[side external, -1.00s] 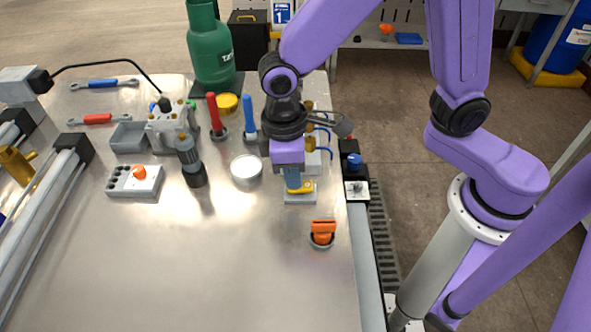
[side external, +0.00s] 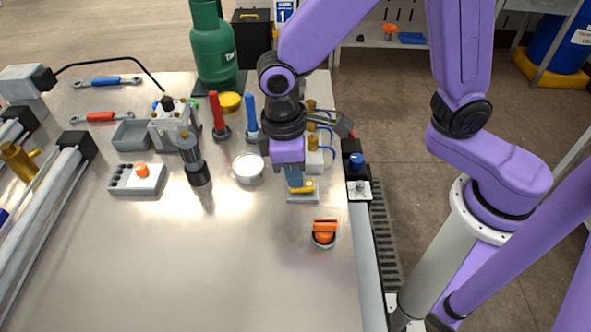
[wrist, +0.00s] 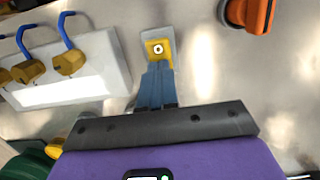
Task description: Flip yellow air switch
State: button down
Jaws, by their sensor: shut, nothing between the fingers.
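The yellow air switch (side external: 303,187) sits on a light grey base plate (side external: 302,198) near the right side of the metal table. In the wrist view the yellow switch (wrist: 157,49) shows just past the fingertips, with a round white-ringed spot on it. My gripper (side external: 294,184) points down at the switch with its blue fingers together and nothing between them. In the wrist view the closed fingers (wrist: 157,68) reach the near edge of the yellow part; whether they touch it I cannot tell.
An orange rotary knob (side external: 323,232) stands in front of the switch. Brass fittings with blue tubes (wrist: 68,60) on a white block are close behind. A silver round dish (side external: 248,168) and a dark cylinder (side external: 193,160) stand to the left. The front table is clear.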

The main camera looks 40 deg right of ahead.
jog(key=shift+s+d+f, duration=0.4)
jog(key=shift+s+d, duration=0.1)
jog(key=shift+s, duration=0.05)
notch_tip(320, 180, up, 15)
jog(key=w+a, duration=0.1)
jog(key=w, duration=0.1)
jog(key=shift+a, duration=0.4)
jog(key=shift+f, duration=0.1)
